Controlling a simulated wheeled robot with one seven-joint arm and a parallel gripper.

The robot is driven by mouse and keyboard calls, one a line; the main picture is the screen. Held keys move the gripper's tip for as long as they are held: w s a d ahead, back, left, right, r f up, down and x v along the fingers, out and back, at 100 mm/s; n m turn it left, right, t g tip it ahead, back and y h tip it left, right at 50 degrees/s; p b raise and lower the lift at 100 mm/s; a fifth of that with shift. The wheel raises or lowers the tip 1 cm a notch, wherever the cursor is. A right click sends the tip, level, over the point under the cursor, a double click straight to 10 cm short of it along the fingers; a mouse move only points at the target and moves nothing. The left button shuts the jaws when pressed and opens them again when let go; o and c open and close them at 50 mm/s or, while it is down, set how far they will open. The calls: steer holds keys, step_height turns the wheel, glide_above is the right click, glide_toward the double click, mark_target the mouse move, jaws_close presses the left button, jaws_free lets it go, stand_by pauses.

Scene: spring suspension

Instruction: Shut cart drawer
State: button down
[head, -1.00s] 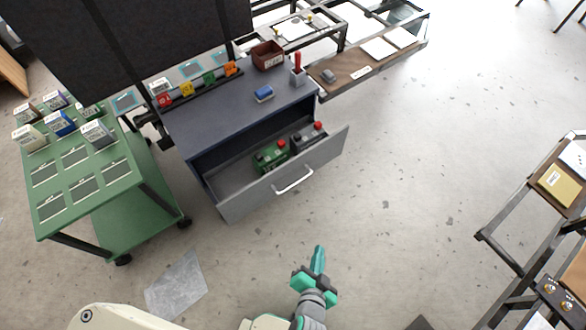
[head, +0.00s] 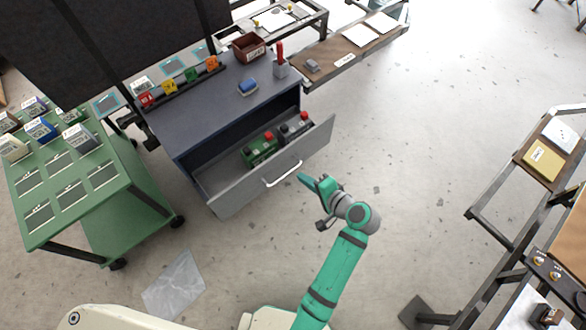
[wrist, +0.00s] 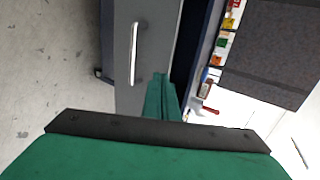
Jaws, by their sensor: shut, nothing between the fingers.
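The grey cart (head: 215,115) has its drawer (head: 225,203) pulled out toward me. The drawer front carries a white bar handle (head: 283,174), and a green item (head: 260,150) and a dark item with a red top (head: 293,130) lie inside. In the wrist view the drawer front (wrist: 147,70) and handle (wrist: 133,53) are close ahead. My green gripper (head: 303,177) is shut and empty, its tips near the drawer front just right of the handle. In the wrist view the fingertips (wrist: 161,80) overlap the drawer front; I cannot tell whether they touch it.
A green cart (head: 75,190) with several boxes stands at the left. On the grey cart's top are a blue item (head: 248,87) and a brown bin (head: 248,46). A dark metal frame (head: 500,200) stands at the right.

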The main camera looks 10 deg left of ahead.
glide_toward(276, 158)
step_height(276, 158, down, 3)
steer(key=w+a, duration=0.2)
steer(key=a, duration=0.1)
steer(key=shift+w, duration=0.3)
steer(key=shift+w+a, duration=0.3)
steer(key=shift+a, duration=0.2)
